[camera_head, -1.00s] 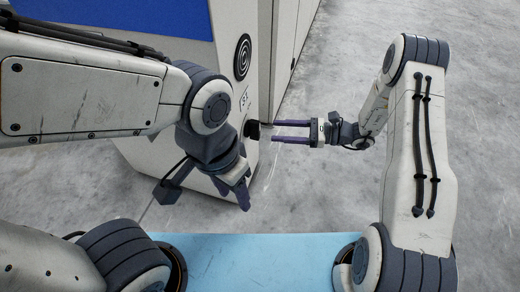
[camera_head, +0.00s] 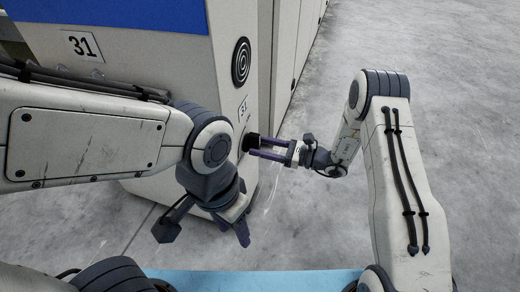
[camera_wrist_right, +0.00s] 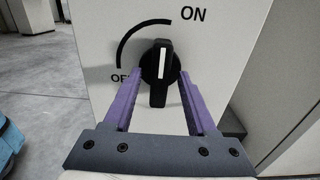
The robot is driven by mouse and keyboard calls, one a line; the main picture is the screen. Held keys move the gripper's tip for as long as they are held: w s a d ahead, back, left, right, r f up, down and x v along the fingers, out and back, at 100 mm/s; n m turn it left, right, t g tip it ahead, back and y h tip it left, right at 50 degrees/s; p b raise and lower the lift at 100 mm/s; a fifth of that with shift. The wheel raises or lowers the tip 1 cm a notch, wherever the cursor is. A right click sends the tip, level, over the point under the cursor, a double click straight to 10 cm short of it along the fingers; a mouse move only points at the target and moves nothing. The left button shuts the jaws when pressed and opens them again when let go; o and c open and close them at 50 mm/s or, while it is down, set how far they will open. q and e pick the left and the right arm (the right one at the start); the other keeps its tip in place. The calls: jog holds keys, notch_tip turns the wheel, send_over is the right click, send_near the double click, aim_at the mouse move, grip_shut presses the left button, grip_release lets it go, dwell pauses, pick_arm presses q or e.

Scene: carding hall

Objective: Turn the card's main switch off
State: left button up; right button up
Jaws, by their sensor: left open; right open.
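The main switch is a black rotary knob (camera_wrist_right: 158,85) with a white line, on the card's pale panel (camera_wrist_right: 95,35). In the right wrist view the line points up, to the end of the arc by the ON label (camera_wrist_right: 193,13). The OFF label (camera_wrist_right: 125,79) is at the lower left, partly hidden by a finger. My right gripper (camera_wrist_right: 161,74) is open, its purple fingers on either side of the knob; I cannot tell whether they touch it. In the head view the right gripper (camera_head: 252,147) reaches the dark knob (camera_head: 246,142). My left gripper (camera_head: 242,232) is open, empty and pointing down.
My left arm crosses in front of the machine. Grey floor (camera_head: 460,120) is clear at the right.

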jog(key=shift+w+a, duration=0.1)
jog(key=shift+a, duration=0.1)
grip_shut()
